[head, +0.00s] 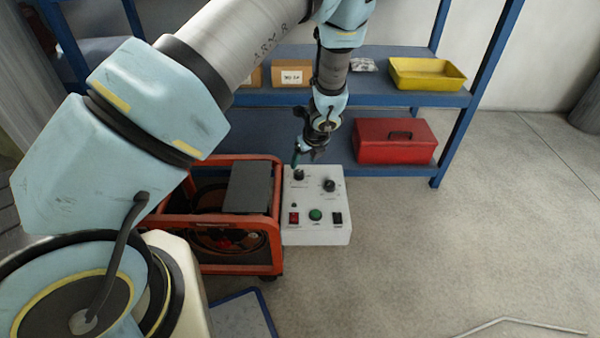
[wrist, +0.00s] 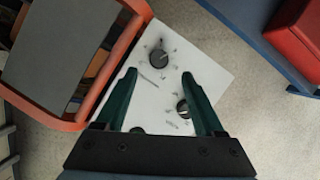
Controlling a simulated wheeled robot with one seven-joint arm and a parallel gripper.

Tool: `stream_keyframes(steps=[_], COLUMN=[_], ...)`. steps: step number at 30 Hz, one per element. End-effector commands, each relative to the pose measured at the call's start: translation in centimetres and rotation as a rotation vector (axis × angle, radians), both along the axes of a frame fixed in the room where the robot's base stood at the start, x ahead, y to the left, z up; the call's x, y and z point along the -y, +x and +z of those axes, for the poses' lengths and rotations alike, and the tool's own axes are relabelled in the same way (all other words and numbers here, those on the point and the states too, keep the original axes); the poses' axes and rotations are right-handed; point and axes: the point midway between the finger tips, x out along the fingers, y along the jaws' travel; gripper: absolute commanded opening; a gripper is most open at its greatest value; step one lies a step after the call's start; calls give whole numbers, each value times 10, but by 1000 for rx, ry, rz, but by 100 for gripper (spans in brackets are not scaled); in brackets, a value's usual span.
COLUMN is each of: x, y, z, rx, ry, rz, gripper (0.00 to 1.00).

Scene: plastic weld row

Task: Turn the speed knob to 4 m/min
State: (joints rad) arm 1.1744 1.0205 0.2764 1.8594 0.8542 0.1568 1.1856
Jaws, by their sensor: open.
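A white control panel (head: 342,237) carries two black knobs with dial marks. One knob (head: 299,174) is at its back left, near the cart, and shows in the wrist view (wrist: 158,58) just beyond and between my fingertips. The other knob (head: 329,185) is to its right; in the wrist view (wrist: 183,108) it is partly behind my right finger. The lettering is too small to tell which is the speed knob or what value either points to. My gripper (wrist: 162,73) is open, its green fingers above the panel with nothing between them; in the head view (head: 296,160) it is over the back-left knob.
The panel also has a red switch (head: 294,218), a green button (head: 315,214) and a black switch (head: 337,218). An orange-framed cart (head: 240,268) adjoins its left side. Behind stands a blue shelf (head: 400,98) with a red toolbox (head: 396,150) and yellow tray (head: 427,82).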

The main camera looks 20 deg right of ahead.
Motion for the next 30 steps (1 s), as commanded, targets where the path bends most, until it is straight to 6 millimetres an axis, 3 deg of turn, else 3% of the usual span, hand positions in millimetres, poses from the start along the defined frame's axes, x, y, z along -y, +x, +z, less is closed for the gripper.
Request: stream_keyframes(steps=[3, 9, 15, 24, 30], x=[-2, -3, -3, -2, -2], y=[9, 21, 27, 28, 28], z=[-25, -53, -65, -66, -66], rx=[0, -1, 0, 0, -1], ry=[2, 1, 0, -2, -2], rz=[2, 4, 3, 4, 4], gripper=[70, 70, 70, 70, 48])
